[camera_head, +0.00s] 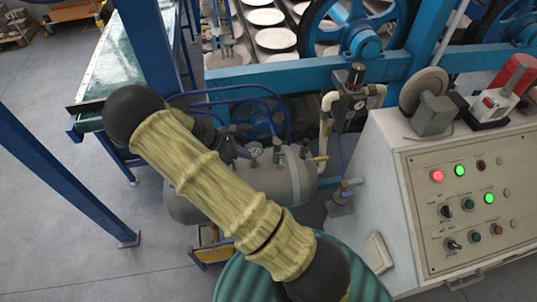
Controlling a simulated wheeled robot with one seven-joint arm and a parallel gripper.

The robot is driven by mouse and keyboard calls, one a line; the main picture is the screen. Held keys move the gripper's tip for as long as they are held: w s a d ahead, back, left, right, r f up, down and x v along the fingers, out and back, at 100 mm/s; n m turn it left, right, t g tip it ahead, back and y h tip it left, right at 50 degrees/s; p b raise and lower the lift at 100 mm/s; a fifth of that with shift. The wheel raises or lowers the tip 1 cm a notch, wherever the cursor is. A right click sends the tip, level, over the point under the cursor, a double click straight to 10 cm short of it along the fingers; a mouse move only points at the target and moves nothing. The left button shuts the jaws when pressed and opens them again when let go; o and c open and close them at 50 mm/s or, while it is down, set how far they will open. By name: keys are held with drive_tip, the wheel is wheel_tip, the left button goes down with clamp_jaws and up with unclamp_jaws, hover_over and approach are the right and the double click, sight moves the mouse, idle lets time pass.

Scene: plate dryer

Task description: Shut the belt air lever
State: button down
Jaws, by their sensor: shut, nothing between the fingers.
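The grey air tank (295,180) lies under the blue machine frame, with a small round gauge (254,149) on top. A pale pipe (325,128) rises from its right end to a filter and regulator unit (352,100). A small yellow lever-like part (321,158) sits low on that pipe, and a small blue handle (350,183) shows further right. I cannot tell which is the belt air lever or how it is set. My arm hides part of the tank.
A white control cabinet (385,165) with lit buttons stands at the right. A blue post (70,180) slants at the left, near a green-topped conveyor (110,65). A blue flywheel (358,35) and a rack of white plates (268,17) are above. The left floor is open.

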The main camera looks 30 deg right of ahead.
sight(280, 161)
drive_tip(key=s+d+f+p, duration=0.2)
drive_tip(key=d+f+p, duration=0.2)
drive_tip(key=d, duration=0.3)
drive_tip(key=shift+d, duration=0.35)
